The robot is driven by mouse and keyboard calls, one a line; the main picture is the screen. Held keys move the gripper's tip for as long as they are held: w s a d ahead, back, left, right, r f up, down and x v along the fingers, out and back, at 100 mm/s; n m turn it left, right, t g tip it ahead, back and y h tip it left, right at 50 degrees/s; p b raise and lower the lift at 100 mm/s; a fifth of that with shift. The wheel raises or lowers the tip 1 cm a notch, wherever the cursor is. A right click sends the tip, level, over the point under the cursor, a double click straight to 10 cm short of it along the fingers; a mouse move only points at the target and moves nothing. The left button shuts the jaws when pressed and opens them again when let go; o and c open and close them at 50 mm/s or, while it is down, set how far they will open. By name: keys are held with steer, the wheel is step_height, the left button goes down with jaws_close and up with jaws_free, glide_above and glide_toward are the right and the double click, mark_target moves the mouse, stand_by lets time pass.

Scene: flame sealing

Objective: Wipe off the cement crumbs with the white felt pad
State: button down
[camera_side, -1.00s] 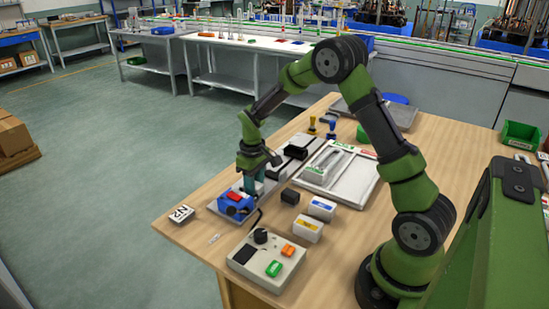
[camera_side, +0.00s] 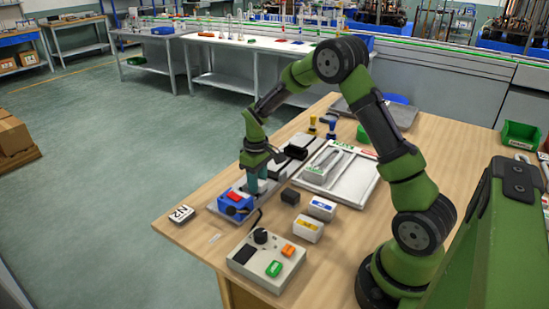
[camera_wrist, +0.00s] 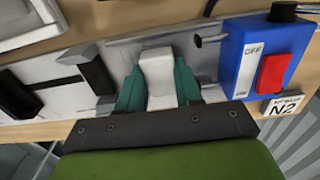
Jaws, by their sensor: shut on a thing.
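My gripper (camera_side: 257,188) points down over the grey bench fixture, just behind the blue box in the side view. In the wrist view its teal fingers (camera_wrist: 159,98) are shut on a white block-like piece (camera_wrist: 158,72), which looks like the white felt pad. The piece stands between the fingers over the light grey fixture plate (camera_wrist: 205,55). Whether it touches the plate I cannot tell. In the side view the pad is hidden by the fingers. I cannot make out any cement crumbs in either view.
The blue box (camera_side: 236,204) with a red switch stands close to my gripper; it also shows in the wrist view (camera_wrist: 240,80). Black blocks (camera_wrist: 92,70) stand on the other side. A control box (camera_side: 267,262), two white boxes (camera_side: 308,230) and a tray (camera_side: 357,185) are nearby.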

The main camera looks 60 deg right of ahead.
steer(key=shift+s+d+f, duration=0.1)
steer(key=shift+d, duration=0.2)
steer(key=shift+a, duration=0.15)
steer(key=shift+a, duration=1.3)
steer(key=shift+d, duration=0.15)
steer(key=shift+d, duration=1.3)
steer(key=shift+a+f, duration=0.1)
steer(key=shift+a, duration=1.4)
